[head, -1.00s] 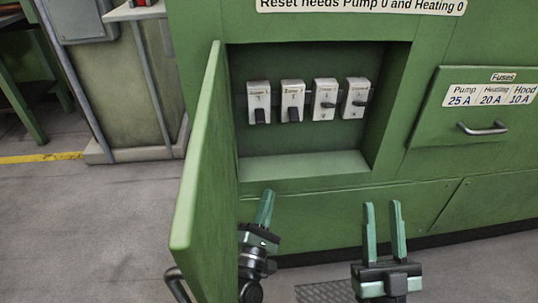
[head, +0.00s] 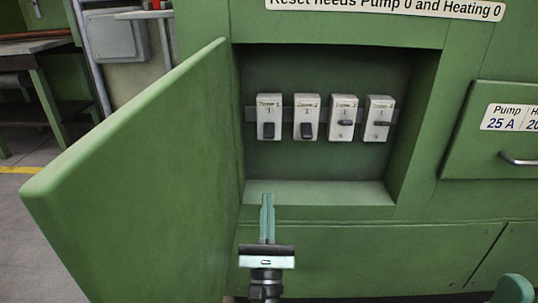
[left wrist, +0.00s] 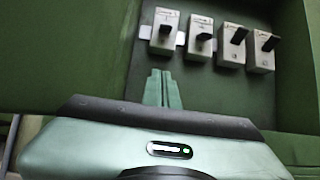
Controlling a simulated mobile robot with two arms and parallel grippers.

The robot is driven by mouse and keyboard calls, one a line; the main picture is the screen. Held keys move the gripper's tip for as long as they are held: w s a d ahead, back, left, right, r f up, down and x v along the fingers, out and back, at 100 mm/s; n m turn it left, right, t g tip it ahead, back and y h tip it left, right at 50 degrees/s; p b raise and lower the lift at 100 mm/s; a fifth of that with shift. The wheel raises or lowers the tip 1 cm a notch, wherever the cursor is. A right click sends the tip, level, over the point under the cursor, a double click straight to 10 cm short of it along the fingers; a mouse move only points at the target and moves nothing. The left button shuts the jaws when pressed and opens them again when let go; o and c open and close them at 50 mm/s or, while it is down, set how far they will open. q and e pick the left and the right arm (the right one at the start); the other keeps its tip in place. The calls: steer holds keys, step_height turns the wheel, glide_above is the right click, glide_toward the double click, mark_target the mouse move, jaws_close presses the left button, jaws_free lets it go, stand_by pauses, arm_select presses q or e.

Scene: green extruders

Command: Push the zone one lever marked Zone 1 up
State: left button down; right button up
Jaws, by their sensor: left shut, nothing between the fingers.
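The Zone 1 switch (head: 269,106) is the leftmost white box in the open cabinet recess. Its black lever (head: 268,130) points down. In the left wrist view the Zone 1 lever (left wrist: 164,33) is at top centre. My left gripper (head: 267,197) is shut and empty, its fingers pointing up at the recess's lower edge, below the Zone 1 lever and apart from it. Its fingertips (left wrist: 159,73) also show in the left wrist view. A small part of my right gripper (head: 515,288) shows at the bottom right corner; its jaws cannot be made out.
Beside Zone 1 stand the Zone 2 switch (head: 307,108), lever down, and two more switches (head: 343,110) with levers about level. The open green door (head: 140,185) stands left of my left gripper. The recess walls and bottom ledge (head: 330,192) bound the space.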

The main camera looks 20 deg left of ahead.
mark_target(269, 130)
arm_select(q)
steer(key=x, duration=0.9)
steer(key=shift+w+a+r+b, duration=0.1)
steer(key=shift+w+b, duration=0.05)
steer(key=shift+b, duration=0.15)
steer(key=r, duration=0.2)
steer(key=s+r, duration=0.1)
steer(key=r, duration=0.1)
steer(key=shift+p, duration=0.3)
